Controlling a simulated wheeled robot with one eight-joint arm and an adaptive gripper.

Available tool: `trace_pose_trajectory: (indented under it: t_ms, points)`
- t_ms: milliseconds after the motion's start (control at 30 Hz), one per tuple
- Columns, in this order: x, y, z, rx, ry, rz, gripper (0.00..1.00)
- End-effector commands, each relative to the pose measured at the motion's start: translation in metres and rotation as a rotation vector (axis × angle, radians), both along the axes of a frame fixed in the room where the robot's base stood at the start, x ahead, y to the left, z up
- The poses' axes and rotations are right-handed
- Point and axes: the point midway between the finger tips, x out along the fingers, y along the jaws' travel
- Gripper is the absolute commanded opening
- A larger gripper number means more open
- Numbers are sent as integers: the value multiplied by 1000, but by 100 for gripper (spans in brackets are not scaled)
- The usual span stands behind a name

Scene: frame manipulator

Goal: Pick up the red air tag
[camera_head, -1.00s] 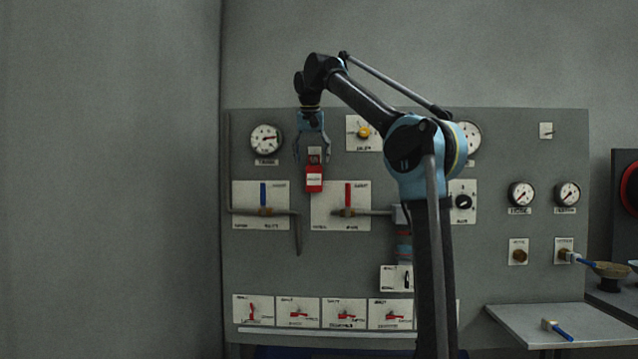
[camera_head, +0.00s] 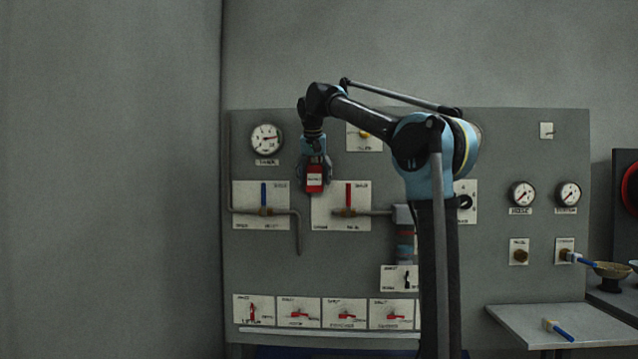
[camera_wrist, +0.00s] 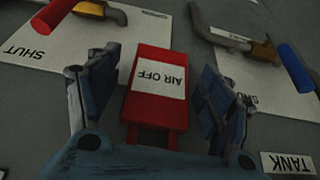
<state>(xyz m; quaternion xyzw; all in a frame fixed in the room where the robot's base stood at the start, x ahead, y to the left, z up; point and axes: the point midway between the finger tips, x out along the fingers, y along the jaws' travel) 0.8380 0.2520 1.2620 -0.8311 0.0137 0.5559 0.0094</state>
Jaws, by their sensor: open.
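The red air tag (camera_head: 314,179) hangs on the grey panel, below and between the upper left gauge and the yellow knob. In the wrist view the tag (camera_wrist: 158,90) has a white label reading "AIR OFF". My gripper (camera_head: 314,180) is at the tag, pointing down. In the wrist view my gripper (camera_wrist: 160,90) is open, with one finger on each side of the tag. The tag's far end toward the palm is partly hidden.
Below the tag are a blue-handled valve (camera_head: 263,196) and a red-handled valve (camera_head: 348,196) on white plates, with pipes. A gauge (camera_head: 266,139) is at upper left. A shelf (camera_head: 520,330) holding a blue-handled tool (camera_head: 560,331) juts out at lower right.

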Motion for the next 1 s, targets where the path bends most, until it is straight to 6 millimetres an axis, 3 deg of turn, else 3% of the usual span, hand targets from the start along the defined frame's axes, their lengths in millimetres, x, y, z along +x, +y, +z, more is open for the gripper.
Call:
trace_pose_trajectory:
  t_ms: [67, 100, 267, 667, 867, 1000]
  points:
    - [0, 0, 0, 0, 0, 0, 73]
    - [0, 0, 0, 0, 0, 0, 69]
    - [0, 0, 0, 0, 0, -1, 33]
    - [0, 0, 2, -1, 0, -1, 31]
    - [0, 0, 14, -1, 0, -1, 31]
    - [-17, 0, 16, -1, 0, 0, 31]
